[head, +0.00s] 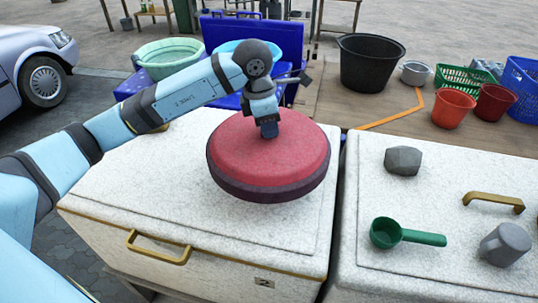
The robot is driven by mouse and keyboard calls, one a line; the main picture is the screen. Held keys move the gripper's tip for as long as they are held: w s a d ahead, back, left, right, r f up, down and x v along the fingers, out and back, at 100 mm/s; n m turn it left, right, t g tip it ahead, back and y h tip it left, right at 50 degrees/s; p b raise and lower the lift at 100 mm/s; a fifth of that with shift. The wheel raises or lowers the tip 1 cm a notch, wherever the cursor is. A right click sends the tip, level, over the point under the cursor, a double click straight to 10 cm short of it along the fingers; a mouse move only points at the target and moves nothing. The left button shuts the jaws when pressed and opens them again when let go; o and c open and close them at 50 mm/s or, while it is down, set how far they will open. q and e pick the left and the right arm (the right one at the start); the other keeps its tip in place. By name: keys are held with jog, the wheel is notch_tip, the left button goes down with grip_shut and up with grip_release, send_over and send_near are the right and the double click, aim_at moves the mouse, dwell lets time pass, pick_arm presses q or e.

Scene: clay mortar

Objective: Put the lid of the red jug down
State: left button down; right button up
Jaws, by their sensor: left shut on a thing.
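A large round red lid (240,150) with a dark rim is over the white chest top (130,190) on the left. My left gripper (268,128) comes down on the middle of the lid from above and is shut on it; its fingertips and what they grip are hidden. The lid looks about level. A shadow shows under its front edge, and I cannot tell whether it touches the chest top. No red jug can be made out. My right gripper is not in view.
Behind stand a black tub (370,63), a red bucket (453,108) and baskets. The left chest top is otherwise clear.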

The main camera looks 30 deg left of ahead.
pick_arm(q)
notch_tip(320, 180, down, 10)
jog(key=shift+w+f+p, duration=0.1)
jog(key=shift+p, duration=0.35)
jog(key=c, duration=1.4)
grip_release()
jog(key=shift+f, duration=0.15)
jog(key=o, duration=0.4)
